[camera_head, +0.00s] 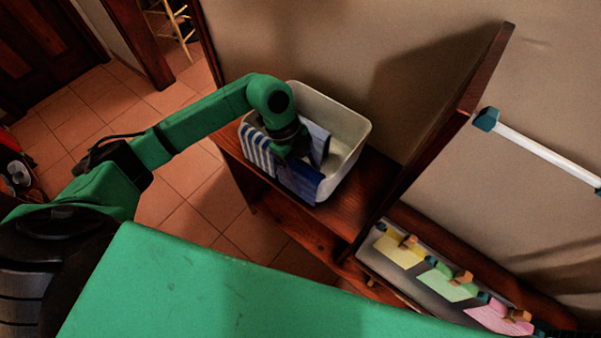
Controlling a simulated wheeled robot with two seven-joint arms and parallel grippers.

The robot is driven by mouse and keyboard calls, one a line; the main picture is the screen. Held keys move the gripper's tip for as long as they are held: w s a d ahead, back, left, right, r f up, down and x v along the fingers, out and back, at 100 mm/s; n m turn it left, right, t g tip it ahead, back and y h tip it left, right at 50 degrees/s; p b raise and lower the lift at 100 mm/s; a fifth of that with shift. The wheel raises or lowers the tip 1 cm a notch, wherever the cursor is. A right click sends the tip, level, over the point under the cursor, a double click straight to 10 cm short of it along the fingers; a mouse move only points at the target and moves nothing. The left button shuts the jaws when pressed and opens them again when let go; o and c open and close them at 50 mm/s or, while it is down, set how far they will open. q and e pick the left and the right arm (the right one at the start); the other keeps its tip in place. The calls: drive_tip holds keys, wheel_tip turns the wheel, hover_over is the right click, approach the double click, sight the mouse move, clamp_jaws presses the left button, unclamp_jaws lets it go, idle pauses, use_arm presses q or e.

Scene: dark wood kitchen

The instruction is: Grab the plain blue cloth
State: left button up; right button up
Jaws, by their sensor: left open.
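A plain blue cloth (301,183) hangs over the front wall of a white bin (349,127), at its right part. A blue-and-white striped cloth (256,152) hangs over the same wall to its left. My left gripper (292,158) is over the bin's front wall, close to the blue cloth's upper edge. It is open, and its fingers are small and dark here. I cannot tell whether they touch the cloth. My right gripper is not in view.
The bin stands on a dark wood shelf (350,205) against the wall. A light patterned cloth (318,143) shows inside the bin. A tray with yellow, green and pink notes (450,283) is at the lower right. A white bar (545,152) is at the right. Tiled floor (190,225) lies left.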

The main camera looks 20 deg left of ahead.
use_arm(q)
drive_tip(key=shift+f, duration=0.2)
idle(0.3)
clamp_jaws()
drive_tip(key=shift+r, duration=0.1)
